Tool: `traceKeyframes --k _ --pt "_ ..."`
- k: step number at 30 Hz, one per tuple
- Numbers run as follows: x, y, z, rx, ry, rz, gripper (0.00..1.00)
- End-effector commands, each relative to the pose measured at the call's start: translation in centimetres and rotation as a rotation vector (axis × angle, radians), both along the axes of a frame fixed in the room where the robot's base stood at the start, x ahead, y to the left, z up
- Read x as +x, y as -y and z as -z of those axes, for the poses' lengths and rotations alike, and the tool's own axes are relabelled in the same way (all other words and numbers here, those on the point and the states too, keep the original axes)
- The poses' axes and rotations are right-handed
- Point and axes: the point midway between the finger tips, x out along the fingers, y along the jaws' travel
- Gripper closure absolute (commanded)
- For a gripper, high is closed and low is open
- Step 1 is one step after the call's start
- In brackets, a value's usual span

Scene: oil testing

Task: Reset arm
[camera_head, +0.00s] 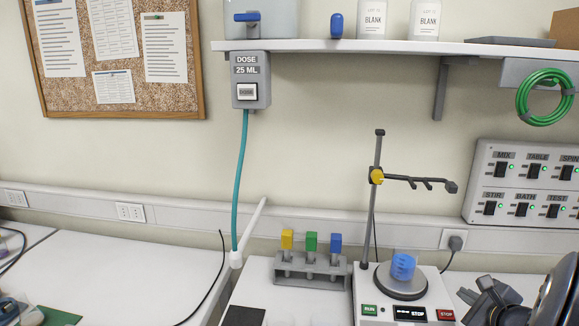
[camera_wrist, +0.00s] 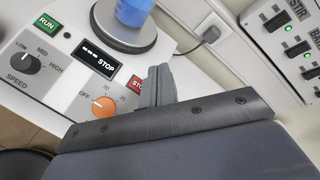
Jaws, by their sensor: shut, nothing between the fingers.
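My gripper (camera_head: 497,306) is at the lower right in the head view, just right of the stirrer base. In the wrist view my gripper (camera_wrist: 158,85) has its fingers together with nothing between them. It is in front of the stirrer's panel, by the red stop button, which it partly covers. Most of my arm is cut off at the right edge of the head view.
A stirrer (camera_head: 372,303) holds a beaker with blue liquid (camera_head: 403,266) on its round plate. A stand (camera_head: 379,150) with a clamp rises behind it. A rack (camera_head: 310,283) holds yellow, green and blue-topped items. A switch panel (camera_head: 522,183) is on the wall.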

Motion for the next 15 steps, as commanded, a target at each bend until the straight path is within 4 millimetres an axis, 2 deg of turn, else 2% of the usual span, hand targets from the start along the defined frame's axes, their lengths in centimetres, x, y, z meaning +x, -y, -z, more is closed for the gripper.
traceKeyframes --k 2,15 --pt "-0.16 -0.02 -0.49 0.000 0.001 0.001 1.00" --pt "0.04 0.00 0.34 0.001 -0.001 0.000 1.00"
